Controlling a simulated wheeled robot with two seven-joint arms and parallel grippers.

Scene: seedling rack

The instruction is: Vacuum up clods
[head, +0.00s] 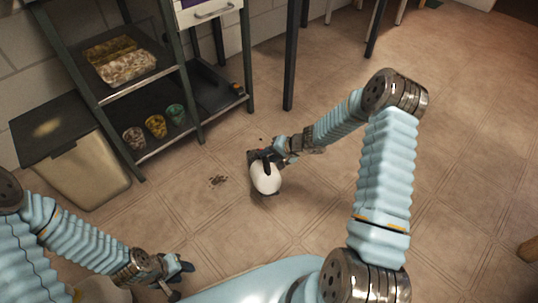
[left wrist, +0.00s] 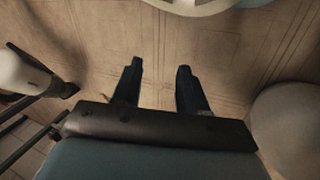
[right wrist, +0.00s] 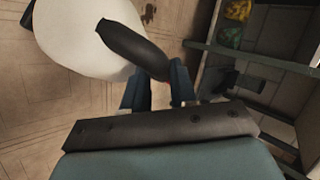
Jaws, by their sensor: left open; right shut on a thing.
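A white rounded hand vacuum (head: 266,178) with a dark handle is low over the floor in the middle of the head view. My right gripper (head: 270,157) is shut on its handle; the right wrist view shows the white body (right wrist: 85,40) and the dark handle (right wrist: 135,48) at the fingers. Dark bits also show in the right wrist view (right wrist: 148,13). My left gripper (head: 184,271) is open and empty above the floor at the lower left.
A dark metal rack (head: 188,99) stands at the upper left, with three small pots on its low shelf, including a green one (head: 175,113). A lidded bin (head: 88,172) stands left of it. The floor to the right is mostly clear.

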